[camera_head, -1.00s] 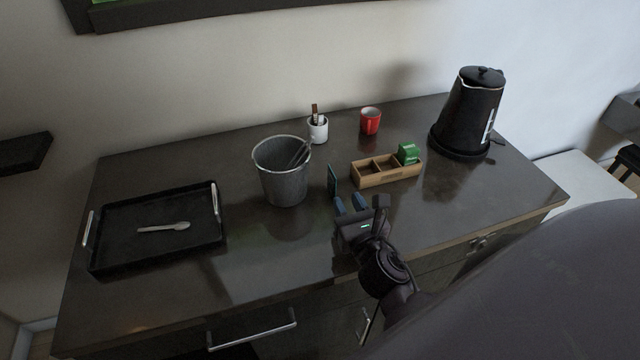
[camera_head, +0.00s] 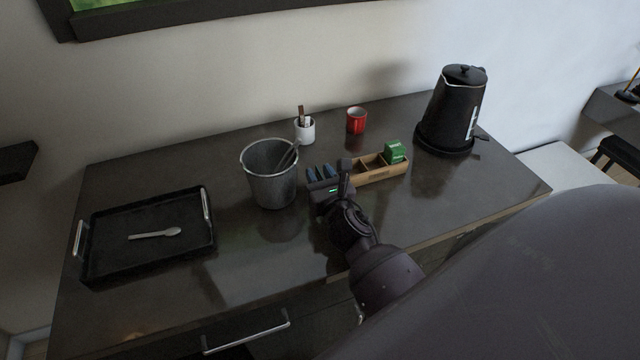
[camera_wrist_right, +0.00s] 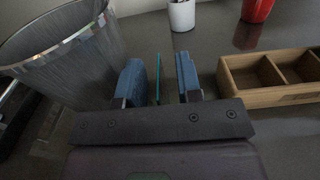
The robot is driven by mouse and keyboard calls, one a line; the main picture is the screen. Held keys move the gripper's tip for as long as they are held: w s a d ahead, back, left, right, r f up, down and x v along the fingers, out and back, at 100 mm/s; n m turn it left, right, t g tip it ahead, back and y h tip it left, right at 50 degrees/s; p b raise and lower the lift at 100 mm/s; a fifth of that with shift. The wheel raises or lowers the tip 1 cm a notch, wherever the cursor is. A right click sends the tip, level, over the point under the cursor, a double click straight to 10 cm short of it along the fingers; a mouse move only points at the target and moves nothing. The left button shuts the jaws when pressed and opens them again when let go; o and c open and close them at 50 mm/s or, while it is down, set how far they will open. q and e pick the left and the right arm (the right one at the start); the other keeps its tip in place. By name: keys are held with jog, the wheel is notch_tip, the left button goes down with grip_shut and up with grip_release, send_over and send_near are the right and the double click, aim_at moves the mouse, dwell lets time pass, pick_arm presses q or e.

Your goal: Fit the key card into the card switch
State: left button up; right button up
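The key card is a thin teal plate (camera_wrist_right: 157,78), standing upright and seen edge-on in the right wrist view. My right gripper (camera_head: 322,173) is over the counter between the metal bucket and the wooden box. Its blue finger pads (camera_wrist_right: 162,80) are apart, one on each side of the card, with the left pad closer to it. A gap shows on both sides of the card. In the head view the gripper mostly hides the card. I cannot make out a card switch in any view. My left gripper is not in view.
The metal bucket (camera_head: 268,180) stands close left of the gripper, the wooden compartment box (camera_head: 378,176) close right. Behind are a white cup (camera_head: 305,134) and a red mug (camera_head: 357,121). A black kettle (camera_head: 452,112) stands right, a black tray (camera_head: 108,215) left. The counter's front is clear.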

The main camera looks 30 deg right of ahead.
grip_shut()
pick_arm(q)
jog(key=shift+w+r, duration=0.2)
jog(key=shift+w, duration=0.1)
